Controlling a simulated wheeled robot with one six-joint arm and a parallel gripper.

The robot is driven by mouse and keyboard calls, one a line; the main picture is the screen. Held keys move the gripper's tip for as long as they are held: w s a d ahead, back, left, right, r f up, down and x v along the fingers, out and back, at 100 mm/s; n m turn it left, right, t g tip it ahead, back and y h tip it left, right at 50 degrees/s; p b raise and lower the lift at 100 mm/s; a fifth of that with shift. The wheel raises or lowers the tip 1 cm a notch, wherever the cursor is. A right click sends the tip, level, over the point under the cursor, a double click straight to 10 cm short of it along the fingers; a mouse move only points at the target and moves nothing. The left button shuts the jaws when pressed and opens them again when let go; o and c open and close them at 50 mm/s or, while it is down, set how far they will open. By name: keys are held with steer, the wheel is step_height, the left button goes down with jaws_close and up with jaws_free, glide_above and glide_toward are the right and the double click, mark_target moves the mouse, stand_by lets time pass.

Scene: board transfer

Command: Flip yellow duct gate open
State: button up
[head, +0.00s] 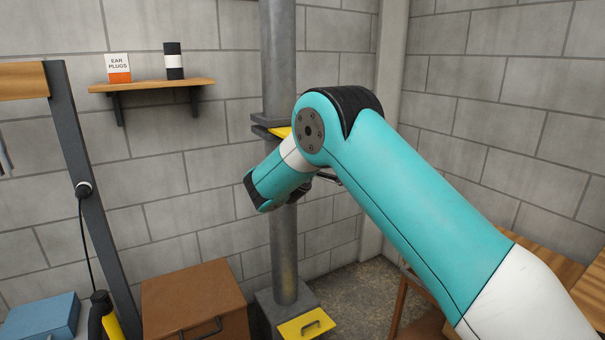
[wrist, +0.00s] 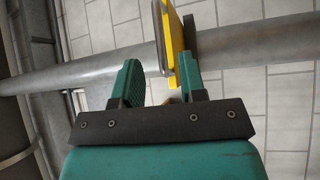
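The yellow duct gate (head: 279,132) shows as a small yellow strip at a dark flange on the vertical grey duct (head: 285,232); my arm hides most of it in the head view. In the wrist view the gate (wrist: 178,42) is a yellow plate seen edge-on, with a grey metal loop handle (wrist: 157,35) along its left side, beside the duct. My gripper (wrist: 160,62) is open, its two green-padded fingers spread. The right finger overlaps the plate's lower end in the picture; whether it touches is unclear. No part of the gate is clearly clamped.
A brown cabinet (head: 195,295) and a blue box (head: 42,318) stand left. A wall shelf (head: 152,86) holds an ear-plugs box (head: 118,68) and a dark cylinder (head: 174,60).

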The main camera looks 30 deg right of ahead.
steer(key=b+v, duration=0.5)
steer(key=v, duration=0.6)
steer(key=s+a+g+y+p, duration=0.1)
steer(key=s+a+g+y, duration=0.4)
steer(key=s, duration=0.7)
steer(key=s+a+g+y+p, duration=0.2)
steer(key=s+a+g+y, duration=0.2)
steer(key=s, duration=0.9)
steer(key=s+a+f+m+g+y+p, duration=0.1)
steer(key=s+a+g+y+p, duration=0.1)
steer(key=s+a+g+y, duration=0.3)
steer(key=s+a+y, duration=0.1)
steer(key=s+y, duration=0.2)
steer(key=s, duration=0.4)
steer(key=shift+s+a+g, duration=0.3)
steer(key=shift+s+a, duration=0.05)
steer(key=shift+s, duration=0.05)
